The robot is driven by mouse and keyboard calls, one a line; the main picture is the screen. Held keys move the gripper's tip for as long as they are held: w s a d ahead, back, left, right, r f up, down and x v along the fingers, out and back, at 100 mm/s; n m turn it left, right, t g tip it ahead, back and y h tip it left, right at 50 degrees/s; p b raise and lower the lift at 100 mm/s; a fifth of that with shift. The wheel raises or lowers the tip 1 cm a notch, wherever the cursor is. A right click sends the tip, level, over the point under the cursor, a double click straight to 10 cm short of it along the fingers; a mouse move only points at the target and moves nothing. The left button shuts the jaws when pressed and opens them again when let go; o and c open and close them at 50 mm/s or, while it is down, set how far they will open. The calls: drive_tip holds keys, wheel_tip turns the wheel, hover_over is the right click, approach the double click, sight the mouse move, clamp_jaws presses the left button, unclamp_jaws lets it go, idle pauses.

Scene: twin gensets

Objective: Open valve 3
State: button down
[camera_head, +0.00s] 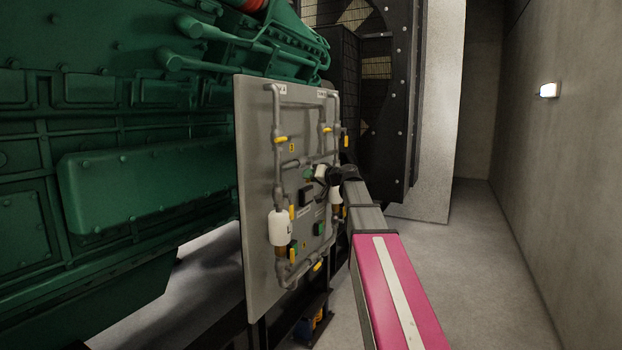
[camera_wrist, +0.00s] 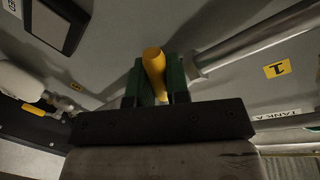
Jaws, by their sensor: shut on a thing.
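A grey valve panel (camera_head: 255,190) with pipes and several yellow valve handles stands in front of the green engine. My gripper (camera_head: 325,174) is at the panel's right half, at mid height, and its fingers are hard to make out in the head view. In the wrist view my gripper (camera_wrist: 155,88) has its green fingers closed on a yellow valve handle (camera_wrist: 154,65), which points toward the camera between them. The valve's body behind it is mostly hidden. A yellow tag reading 1 (camera_wrist: 277,68) is to the right. I cannot read the held valve's number.
A white cylinder (camera_head: 280,228) sits on the panel's left pipe. A dark radiator frame (camera_head: 400,100) stands behind the panel. The concrete wall (camera_head: 555,150) is at the right, and the floor (camera_head: 480,270) between is clear. Another yellow handle (camera_wrist: 38,112) shows in the wrist view.

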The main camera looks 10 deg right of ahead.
sight(300, 167)
drive_tip(key=m, duration=0.1)
drive_tip(key=r+m, duration=0.1)
drive_tip(key=s+m+g, duration=0.1)
drive_tip(key=m, duration=0.1)
drive_tip(key=shift+s+a+r, duration=0.1)
drive_tip(key=shift+a+r, duration=0.2)
drive_tip(key=shift+a, duration=0.1)
drive_tip(key=shift+s+a+r+m+g+y, duration=0.15)
drive_tip(key=shift+r+m, duration=0.25)
drive_tip(key=shift+m, duration=0.4)
drive_tip(key=shift+s+r+m+g+y, duration=0.1)
drive_tip(key=shift+r+m+g, duration=0.15)
drive_tip(key=shift+r+m, duration=0.4)
drive_tip(key=shift+s+a+r+m+g+y, duration=0.1)
drive_tip(key=shift+r+m+g+y, duration=0.1)
drive_tip(key=shift+m, duration=0.75)
drive_tip(key=c, duration=1.1)
unclamp_jaws()
drive_tip(key=v, duration=1.1)
drive_tip(key=shift+w, duration=0.1)
